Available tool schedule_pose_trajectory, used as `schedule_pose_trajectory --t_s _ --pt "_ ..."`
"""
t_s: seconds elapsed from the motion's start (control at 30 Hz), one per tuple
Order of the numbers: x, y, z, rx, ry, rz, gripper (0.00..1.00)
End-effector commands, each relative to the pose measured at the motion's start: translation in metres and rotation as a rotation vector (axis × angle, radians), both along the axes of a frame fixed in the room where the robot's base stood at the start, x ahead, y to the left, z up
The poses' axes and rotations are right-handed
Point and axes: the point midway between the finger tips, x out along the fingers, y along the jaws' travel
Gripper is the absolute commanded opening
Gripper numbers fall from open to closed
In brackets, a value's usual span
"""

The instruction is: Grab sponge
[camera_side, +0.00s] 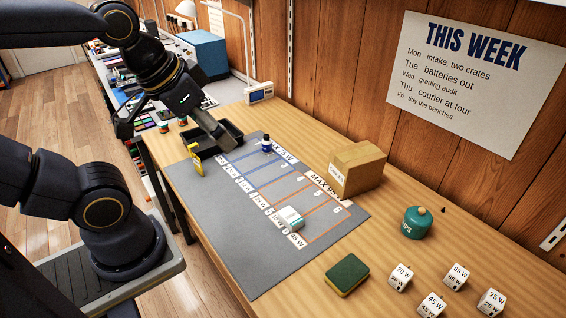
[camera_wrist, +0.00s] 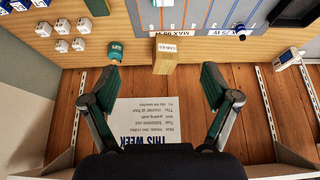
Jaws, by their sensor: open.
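The sponge (camera_side: 347,274) is a dark green block with a yellow lower layer. It lies flat on the wooden bench, right of the grey mat's near end in the side view. In the wrist view a dark green piece at the top edge (camera_wrist: 98,7) looks like the sponge, partly cut off. My gripper (camera_side: 172,132) is open and empty, its fingers spread wide above the far left end of the bench, well away from the sponge. In the wrist view the open gripper (camera_wrist: 157,80) has nothing between its fingers but the background.
A grey marked mat (camera_side: 235,255) holds a white box (camera_side: 290,218), a dark blue bottle (camera_side: 267,144) and a yellow item (camera_side: 196,164). A cardboard box (camera_side: 357,170), a teal pot (camera_side: 416,223) and several labelled white cubes (camera_side: 400,278) stand near the sponge. A black tray (camera_side: 228,136) sits at the far end.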

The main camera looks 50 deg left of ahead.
Motion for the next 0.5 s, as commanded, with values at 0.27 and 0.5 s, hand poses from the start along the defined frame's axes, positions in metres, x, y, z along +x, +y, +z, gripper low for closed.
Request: schedule_pose_trajectory --t_s 0.27,0.5 --pt "0.000 0.000 0.000 0.000 0.000 0.000 0.97" --pt "0.016 0.000 0.023 -0.061 -0.061 0.103 0.97"
